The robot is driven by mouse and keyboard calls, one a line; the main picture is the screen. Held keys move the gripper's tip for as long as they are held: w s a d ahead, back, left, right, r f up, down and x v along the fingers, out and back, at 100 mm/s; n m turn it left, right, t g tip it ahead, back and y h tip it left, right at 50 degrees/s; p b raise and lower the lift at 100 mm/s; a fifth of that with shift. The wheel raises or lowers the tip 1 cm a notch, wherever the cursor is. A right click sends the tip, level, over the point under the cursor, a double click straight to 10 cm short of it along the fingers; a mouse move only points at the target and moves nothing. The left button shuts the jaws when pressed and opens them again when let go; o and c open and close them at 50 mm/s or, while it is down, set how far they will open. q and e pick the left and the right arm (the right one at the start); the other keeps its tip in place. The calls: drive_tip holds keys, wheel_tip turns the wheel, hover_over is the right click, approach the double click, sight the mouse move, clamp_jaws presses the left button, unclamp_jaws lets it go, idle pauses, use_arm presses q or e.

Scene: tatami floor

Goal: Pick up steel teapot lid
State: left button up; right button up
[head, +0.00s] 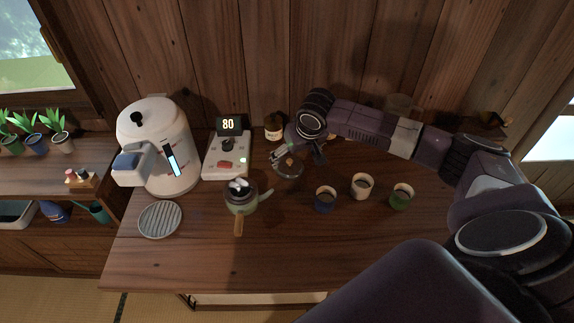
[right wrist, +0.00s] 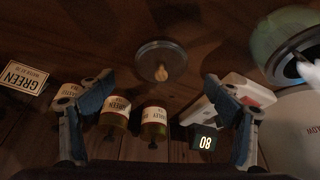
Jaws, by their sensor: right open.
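The steel teapot lid (right wrist: 162,62) is a round grey disc with a wooden knob. It lies on the wooden table, and in the head view it shows partly beneath my right gripper (head: 297,152). In the right wrist view my right gripper (right wrist: 158,82) is open and empty, its two fingers spread to either side. The lid is ahead, between and beyond the fingertips, and looks apart from them. A green teapot (head: 247,206) with a wooden handle stands to the lid's left, its top open; it also shows in the wrist view (right wrist: 270,38). My left gripper is not in view.
A white water boiler (head: 148,125) and a scale reading 80 (head: 219,165) stand at the left. Labelled jars (right wrist: 115,115) are behind the lid. A round slatted coaster (head: 159,220) lies front left.

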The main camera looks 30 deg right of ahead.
sight(291, 163)
drive_tip(key=x, duration=0.3)
drive_tip(key=shift+a+r+p, duration=0.1)
drive_tip(key=shift+p, duration=0.3)
drive_tip(key=x, duration=0.3)
drive_tip(key=shift+w+f, duration=0.2)
drive_tip(key=shift+f, duration=0.1)
drive_tip(key=shift+c, duration=1.1)
drive_tip(key=c, duration=0.9)
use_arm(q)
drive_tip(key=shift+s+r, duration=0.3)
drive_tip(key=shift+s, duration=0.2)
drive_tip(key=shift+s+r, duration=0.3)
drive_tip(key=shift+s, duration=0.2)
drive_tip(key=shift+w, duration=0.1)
